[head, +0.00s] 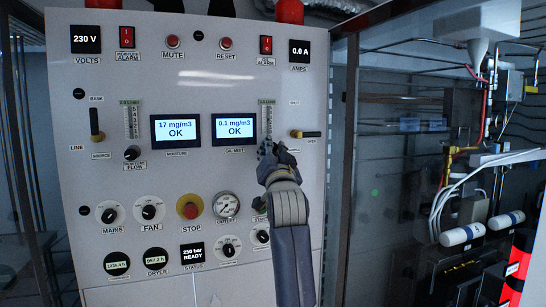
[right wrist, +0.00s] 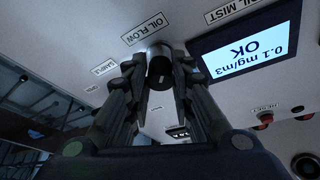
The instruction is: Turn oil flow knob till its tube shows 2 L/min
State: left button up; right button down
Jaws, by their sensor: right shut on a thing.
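The oil flow knob (right wrist: 160,70) is a black cylinder under the "OIL FLOW" label in the right wrist view. In the head view it is hidden behind my right gripper (head: 273,152). In the wrist view my right gripper (right wrist: 158,73) has its two fingers on either side of the knob, shut on it. The oil flow tube (head: 267,118) is a narrow upright scale above the gripper in the head view. Its lower end is close to the gripper, and its level is too small to read. My left gripper is not in view.
The oil mist display (head: 234,129) reads 0.1 mg/m3 OK. A yellow-tipped lever (head: 306,134) sticks out right of the gripper. The moisture flow knob (head: 132,153) and the red stop button (head: 190,207) are farther left. A frame post (head: 350,150) stands right of the panel.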

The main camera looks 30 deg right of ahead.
jog(key=shift+a+r+m+g+h, duration=0.1)
jog(key=shift+m+g+h, duration=0.35)
jog(key=shift+m, duration=0.95)
jog(key=shift+m+g+h, duration=0.25)
jog(key=shift+m+g, duration=0.3)
jog(key=shift+m, duration=0.85)
jog(key=c, duration=1.4)
grip_release()
jog(key=v, duration=0.7)
